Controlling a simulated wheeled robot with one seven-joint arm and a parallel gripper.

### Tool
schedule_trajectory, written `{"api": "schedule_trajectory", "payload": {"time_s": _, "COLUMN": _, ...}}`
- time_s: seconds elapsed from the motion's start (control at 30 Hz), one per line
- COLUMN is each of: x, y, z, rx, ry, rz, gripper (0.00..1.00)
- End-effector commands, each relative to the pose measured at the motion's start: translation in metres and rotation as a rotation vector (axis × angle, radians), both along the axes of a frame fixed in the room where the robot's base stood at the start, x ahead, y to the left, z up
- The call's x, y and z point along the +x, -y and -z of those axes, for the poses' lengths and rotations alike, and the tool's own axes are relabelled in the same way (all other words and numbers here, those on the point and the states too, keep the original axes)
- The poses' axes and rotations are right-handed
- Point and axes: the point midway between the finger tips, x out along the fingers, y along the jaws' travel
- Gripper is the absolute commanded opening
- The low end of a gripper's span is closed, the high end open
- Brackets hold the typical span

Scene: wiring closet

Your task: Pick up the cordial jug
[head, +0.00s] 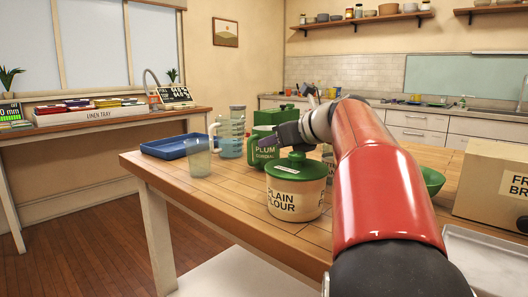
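The cordial jug (263,154), green and lettered "PLUM" with a partly covered second word, stands on the wooden table behind the flour canister. Its handle shows on its left side. My gripper (270,140) is dark grey and reaches leftward across the jug's upper right part in the picture. I cannot tell whether its fingers touch the jug or are only in front of it. The finger gap is not visible, so its opening cannot be told. My red arm hides part of the table to the right.
A plain flour canister (296,196) with a green lid stands just in front of the jug. A clear measuring jug (232,138), a tumbler (199,160) and a blue tray (174,146) stand left. A green bowl (433,181) and a cardboard box (490,187) are right.

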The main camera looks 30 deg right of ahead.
Motion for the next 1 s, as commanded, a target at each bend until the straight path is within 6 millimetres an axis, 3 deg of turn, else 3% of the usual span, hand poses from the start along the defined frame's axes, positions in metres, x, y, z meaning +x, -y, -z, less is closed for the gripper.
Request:
{"api": "schedule_trajectory", "payload": {"time_s": 0.6, "x": 0.064, "y": -0.021, "z": 0.026, "rx": -0.003, "ry": 0.000, "rz": -0.002, "gripper": 0.38}}
{"api": "schedule_trajectory", "payload": {"time_s": 0.9, "x": 0.068, "y": -0.022, "z": 0.027, "rx": -0.003, "ry": 0.001, "rz": 0.000, "gripper": 0.38}}
{"api": "schedule_trajectory", "payload": {"time_s": 1.0, "x": 0.068, "y": -0.022, "z": 0.027, "rx": -0.003, "ry": 0.001, "rz": -0.001, "gripper": 0.25}}
